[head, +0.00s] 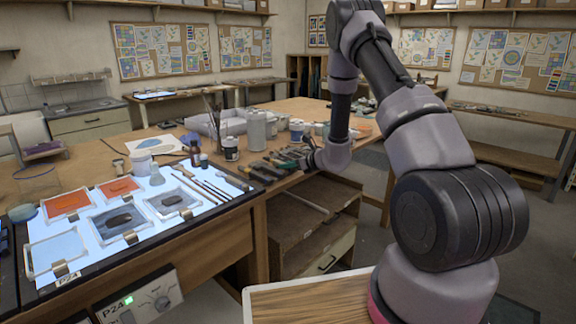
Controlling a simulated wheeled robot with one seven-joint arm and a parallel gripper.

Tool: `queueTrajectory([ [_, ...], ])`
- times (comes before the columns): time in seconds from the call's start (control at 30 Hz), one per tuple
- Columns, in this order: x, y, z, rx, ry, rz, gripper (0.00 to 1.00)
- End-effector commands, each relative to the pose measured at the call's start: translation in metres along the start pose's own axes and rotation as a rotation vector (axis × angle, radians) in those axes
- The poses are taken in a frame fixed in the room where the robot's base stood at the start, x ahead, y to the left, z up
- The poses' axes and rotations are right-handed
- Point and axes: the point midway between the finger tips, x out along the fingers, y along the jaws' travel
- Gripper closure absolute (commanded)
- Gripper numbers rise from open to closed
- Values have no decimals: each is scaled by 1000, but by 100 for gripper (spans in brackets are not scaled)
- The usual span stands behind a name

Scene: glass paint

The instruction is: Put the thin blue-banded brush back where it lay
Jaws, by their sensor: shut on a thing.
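My gripper (309,157) is at the end of my arm, low over the right edge of the wooden table, beside the dark and green-handled tools. It is shut on a thin thing, taken as the thin blue-banded brush; its band is too small and covered to make out. Several other brushes (205,186) lie side by side, slanting, on the right part of the lit white panel (165,228), left of my gripper. No blue band can be told on them at this size.
Orange and grey glass pieces in clear trays (68,203) fill the panel's left and middle. A brown bottle (195,153), a white jar (231,148) and a grey canister (256,129) stand behind the brushes. Hand tools (270,166) lie between panel and gripper.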

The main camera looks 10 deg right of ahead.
Motion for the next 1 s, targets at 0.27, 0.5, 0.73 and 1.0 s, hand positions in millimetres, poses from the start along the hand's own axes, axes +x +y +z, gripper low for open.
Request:
queueTrajectory([
  [0.27, 1, 0, -1, 0, -1, 0, 38],
  [0.5, 1, 0, -2, 0, 0, 0, 38],
  [0.73, -15, -1, -1, 2, 0, -3, 38],
  [1.0, -69, -1, -1, 2, 0, -3, 38],
])
